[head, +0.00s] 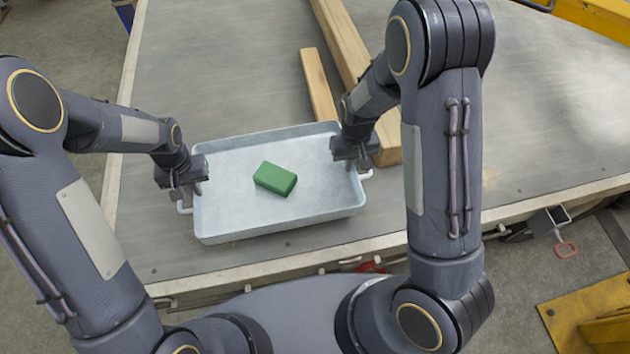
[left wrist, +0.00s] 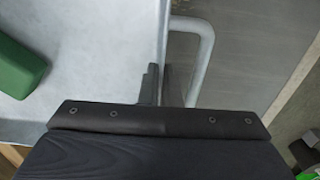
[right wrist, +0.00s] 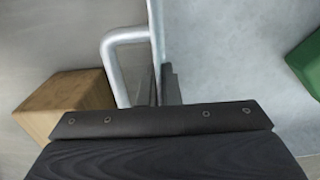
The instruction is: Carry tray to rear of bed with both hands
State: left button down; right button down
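The pale grey metal tray (head: 225,220) is at the near edge of the flat trailer bed (head: 215,50). I cannot tell whether it rests on the bed or is just above it. A green block (head: 275,179) lies inside it near the middle. My left gripper (head: 188,190) is shut on the tray's left side wall, beside the left handle (left wrist: 205,50). My right gripper (head: 358,163) is shut on the right side wall, beside the right handle (right wrist: 112,65). In both wrist views the fingers stand close together on either side of the wall.
A long wooden beam (head: 345,45) and a shorter wooden piece (head: 318,85) lie on the bed behind and right of the tray. The beam's near end is close to the tray's right side. The bed is clear at the back left and far right.

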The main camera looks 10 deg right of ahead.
aim_at(200, 199)
pick_arm(q)
jog(key=shift+f, duration=0.35)
pick_arm(e)
jog(key=shift+f, duration=0.35)
